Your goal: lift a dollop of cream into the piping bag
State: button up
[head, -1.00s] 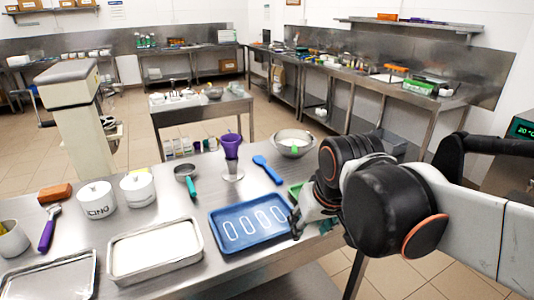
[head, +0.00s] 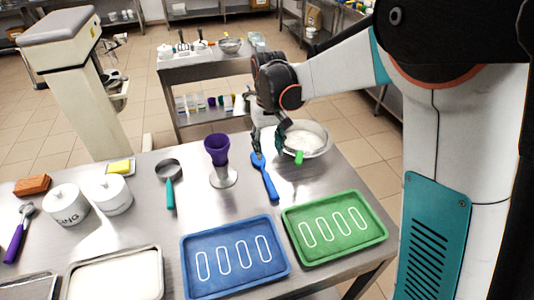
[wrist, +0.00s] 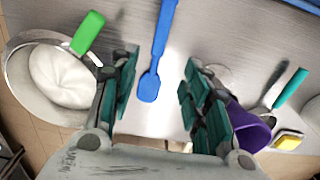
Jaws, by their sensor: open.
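A metal bowl (head: 302,141) of white cream (wrist: 62,75) stands at the table's far right, with a green handle (wrist: 87,33) at its rim. The purple piping bag (head: 217,150) is upright in a clear holder (head: 223,178), left of the bowl; in the wrist view the bag (wrist: 245,128) is partly behind a finger. A blue spatula (head: 266,182) lies on the table between them. My gripper (head: 268,148) is open and empty above the spatula's far end. In the wrist view the spatula (wrist: 150,85) shows between the spread fingers.
A blue tray (head: 187,262) and a green tray (head: 372,222), each with white outlines, lie in front. A teal-handled scoop (head: 169,192), white pots (head: 67,206) and a white-filled pan (head: 158,280) are to the left. Bare tabletop surrounds the spatula.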

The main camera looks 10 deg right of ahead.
aim_at(268, 179)
notch_tip(268, 179, down, 14)
jog(key=b, duration=0.4)
jog(key=shift+r, duration=0.1)
grip_shut()
